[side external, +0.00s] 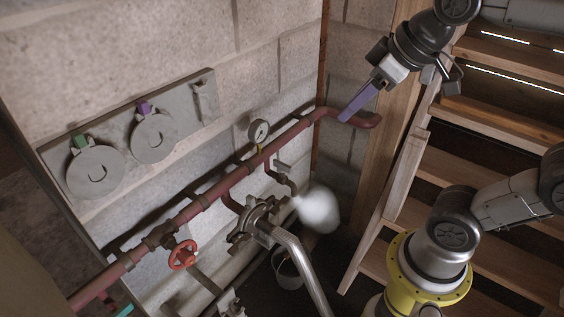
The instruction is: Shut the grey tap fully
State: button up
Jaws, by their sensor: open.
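A small grey tap handle (282,166) sits on a short branch below the red pipe, near the middle of the side external view. A white puff of steam (318,208) hangs by the end of this branch, so the tap looks at least partly open. My gripper (346,117) is above and to the right of the tap, in front of the right end of the red pipe, apart from the tap. Its long purple fingers point down and left. They overlap in this view, and I see nothing held between them.
The red pipe (224,184) runs along the block wall with a gauge (258,131) and a red handwheel (183,255). A grey metal pipe (303,272) slopes down beside a bucket (288,272). A grey panel (181,95) carries two discs. Wooden stairs (490,136) stand at right.

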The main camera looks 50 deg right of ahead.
jog(key=w+d+r, duration=0.1)
jog(key=w+r, duration=0.1)
jog(key=w, duration=0.4)
jog(key=m+g, duration=0.1)
jog(key=g, duration=0.5)
send_over(282, 163)
notch_tip(282, 163, down, 30)
jog(key=f, duration=0.1)
notch_tip(282, 163, down, 13)
jog(key=shift+r, duration=0.15)
grip_shut()
